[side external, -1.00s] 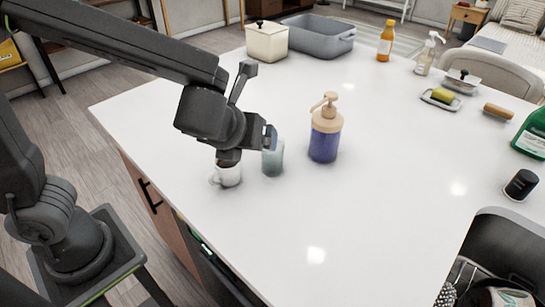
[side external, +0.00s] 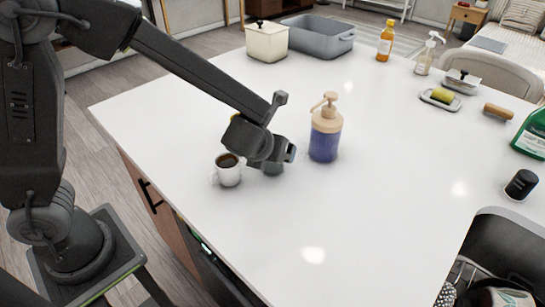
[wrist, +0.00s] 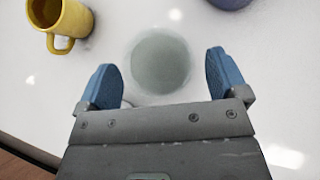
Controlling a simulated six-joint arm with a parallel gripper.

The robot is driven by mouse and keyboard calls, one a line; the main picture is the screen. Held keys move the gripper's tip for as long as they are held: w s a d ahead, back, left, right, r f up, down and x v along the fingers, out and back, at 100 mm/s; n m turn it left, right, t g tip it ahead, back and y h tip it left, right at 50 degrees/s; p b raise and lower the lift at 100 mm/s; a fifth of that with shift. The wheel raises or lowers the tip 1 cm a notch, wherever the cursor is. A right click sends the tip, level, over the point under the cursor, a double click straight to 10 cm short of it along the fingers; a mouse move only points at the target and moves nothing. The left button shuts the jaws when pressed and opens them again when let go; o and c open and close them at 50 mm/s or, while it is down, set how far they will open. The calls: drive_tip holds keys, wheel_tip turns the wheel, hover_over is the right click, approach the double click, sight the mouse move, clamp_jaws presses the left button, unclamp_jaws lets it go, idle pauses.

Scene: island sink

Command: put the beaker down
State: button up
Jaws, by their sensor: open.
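The beaker is a pale green, see-through cup standing upright on the white counter. In the side view, only a lower part of the beaker (side external: 272,168) shows behind my gripper (side external: 286,152). In the wrist view, the round beaker (wrist: 160,62) sits between the two blue fingertips of my gripper (wrist: 161,66), with a gap on each side. My gripper is open and holds nothing.
A white mug of dark drink (side external: 229,172) stands close left of the beaker. A purple pump bottle (side external: 324,140) stands to its right. A yellow mug (wrist: 66,18) shows in the wrist view. The counter in front (side external: 330,215) is clear.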

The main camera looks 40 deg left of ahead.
drive_tip(key=shift+x, duration=1.05)
drive_tip(key=c, duration=1.1)
drive_tip(key=shift+r, duration=0.15)
drive_tip(key=shift+r, duration=13.8)
drive_tip(key=shift+r, duration=0.1)
